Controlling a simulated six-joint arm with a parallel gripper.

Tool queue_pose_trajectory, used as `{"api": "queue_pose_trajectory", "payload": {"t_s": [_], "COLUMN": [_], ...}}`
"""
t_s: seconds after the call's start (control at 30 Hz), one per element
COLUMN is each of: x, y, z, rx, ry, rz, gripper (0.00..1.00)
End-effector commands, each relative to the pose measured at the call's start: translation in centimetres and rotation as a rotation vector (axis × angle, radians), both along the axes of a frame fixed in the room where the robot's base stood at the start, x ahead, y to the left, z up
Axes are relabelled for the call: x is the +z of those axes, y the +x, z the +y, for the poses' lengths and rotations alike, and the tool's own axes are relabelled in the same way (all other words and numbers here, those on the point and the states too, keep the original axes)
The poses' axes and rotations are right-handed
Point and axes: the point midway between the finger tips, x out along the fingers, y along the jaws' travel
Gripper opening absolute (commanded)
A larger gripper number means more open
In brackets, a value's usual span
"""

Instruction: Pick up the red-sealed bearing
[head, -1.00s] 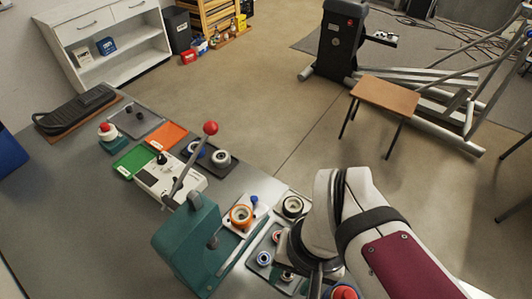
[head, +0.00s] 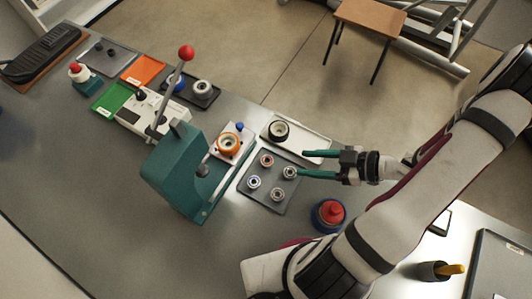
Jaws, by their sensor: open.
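Several small bearings sit on a grey tray (head: 270,179) on the bench. The one at the tray's far left corner looks reddish and seems to be the red-sealed bearing (head: 266,160). Another bearing (head: 289,172) is at the right side of the tray, and one with a bluish ring (head: 253,182) is at the left; the seal colours are hard to tell at this size. My gripper (head: 301,163) is open, with two green fingers pointing left. Its tips are at the tray's right side, close to the right-side bearing, and hold nothing.
A green press (head: 178,172) with a red-knobbed lever stands left of the tray. An orange-ringed part (head: 229,144) is on a plate beside it. A white tray (head: 312,141) with a dark-ringed part lies behind. A red-topped button (head: 331,212) stands in front of my gripper.

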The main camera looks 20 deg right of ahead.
Motion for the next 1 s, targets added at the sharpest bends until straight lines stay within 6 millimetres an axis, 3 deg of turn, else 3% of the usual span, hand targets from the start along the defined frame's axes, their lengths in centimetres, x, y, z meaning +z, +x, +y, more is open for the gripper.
{"api": "queue_pose_trajectory", "payload": {"t_s": [0.1, 0.5, 0.77, 1.0], "x": [-1.4, -4.6, -4.9, -4.9], "y": [1.4, 4.6, 5.0, 4.9], "z": [2.3, 7.1, 7.5, 7.5], "rx": [0.003, 0.001, -0.003, -0.003], "ry": [0.002, -0.002, -0.004, -0.004], "rz": [0.003, 0.001, -0.001, -0.001], "gripper": [0.51, 0.51, 0.51, 0.1]}}
